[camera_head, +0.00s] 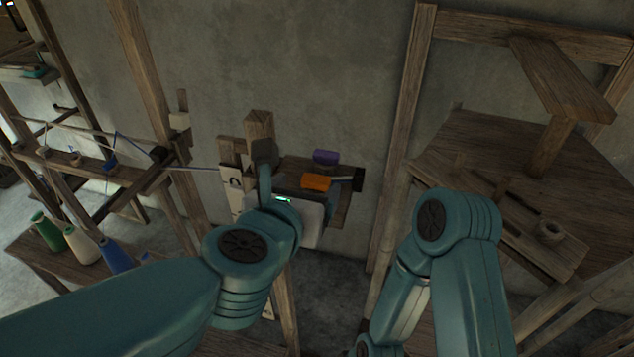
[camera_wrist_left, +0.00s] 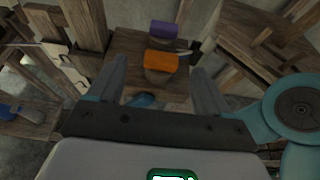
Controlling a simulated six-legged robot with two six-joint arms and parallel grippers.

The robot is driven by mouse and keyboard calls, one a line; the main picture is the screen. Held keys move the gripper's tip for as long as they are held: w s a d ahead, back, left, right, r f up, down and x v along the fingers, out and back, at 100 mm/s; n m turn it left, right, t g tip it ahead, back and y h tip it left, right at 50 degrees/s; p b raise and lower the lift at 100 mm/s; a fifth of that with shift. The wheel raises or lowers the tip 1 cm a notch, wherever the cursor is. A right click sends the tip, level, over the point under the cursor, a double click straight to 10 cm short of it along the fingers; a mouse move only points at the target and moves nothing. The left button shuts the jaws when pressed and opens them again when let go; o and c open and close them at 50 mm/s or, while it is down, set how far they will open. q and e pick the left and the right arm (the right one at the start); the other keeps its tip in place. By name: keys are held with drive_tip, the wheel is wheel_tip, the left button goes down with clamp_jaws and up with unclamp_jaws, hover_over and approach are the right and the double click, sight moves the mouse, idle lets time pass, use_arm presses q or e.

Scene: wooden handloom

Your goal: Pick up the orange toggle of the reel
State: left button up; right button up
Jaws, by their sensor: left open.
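The orange toggle (camera_head: 316,182) sits on a small wooden shelf in the middle of the head view. In the left wrist view the orange toggle (camera_wrist_left: 161,61) lies ahead, in line with the gap between the fingers. My left gripper (camera_wrist_left: 162,82) is open and empty, with one finger on each side of that gap. In the head view my left wrist hides most of this gripper (camera_head: 300,190). A purple piece (camera_head: 325,157) sits just behind the orange one. The right arm shows, but its gripper is not visible.
A wooden post (camera_head: 259,135) stands left of the shelf (camera_head: 345,207). A tall beam (camera_head: 400,130) and a wooden table (camera_head: 480,150) are at the right. Several thread cones, one of them green (camera_head: 47,232), stand on a bench at the left.

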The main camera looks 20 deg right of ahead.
sight(314, 182)
use_arm(q)
drive_tip(key=shift+w+d+f, duration=0.25)
drive_tip(key=shift+w+d, duration=0.1)
drive_tip(key=shift+d, duration=0.1)
drive_tip(key=x, duration=0.4)
drive_tip(key=shift+w, duration=0.15)
drive_tip(key=shift+w+d+f+p, duration=0.15)
drive_tip(key=shift+w+d+p, duration=0.05)
drive_tip(key=shift+w+p, duration=0.1)
drive_tip(key=shift+s, duration=0.35)
drive_tip(key=shift+a, duration=0.15)
drive_tip(key=shift+c, duration=1.2)
drive_tip(key=shift+w, duration=0.1)
drive_tip(key=c, duration=0.8)
